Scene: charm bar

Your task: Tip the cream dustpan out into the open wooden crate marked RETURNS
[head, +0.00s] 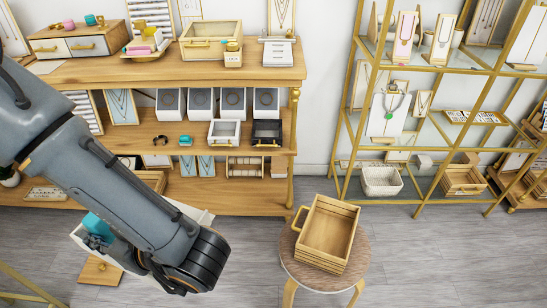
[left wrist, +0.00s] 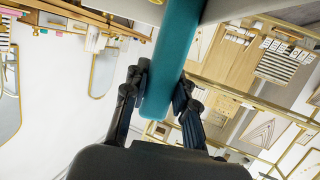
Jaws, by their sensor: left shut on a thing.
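My left gripper (head: 98,242) is shut on a teal handle (head: 95,226), at the lower left of the head view. In the left wrist view the teal handle (left wrist: 172,60) runs between the two fingers. Pale cream parts, seemingly of the dustpan (head: 78,238), show at both sides of my forearm, which hides the middle. I cannot see what lies in it. The open wooden crate (head: 318,264) stands right of my left arm, apart from the dustpan. It looks empty, with a loop handle on its left side. No RETURNS mark is legible. My right gripper is not in view.
The crate rests on a round stool (head: 358,262). A wooden shelf unit (head: 225,202) with jewellery displays stands behind at left. A gold-framed glass rack (head: 420,196) stands at right. Grey floor is clear around the stool.

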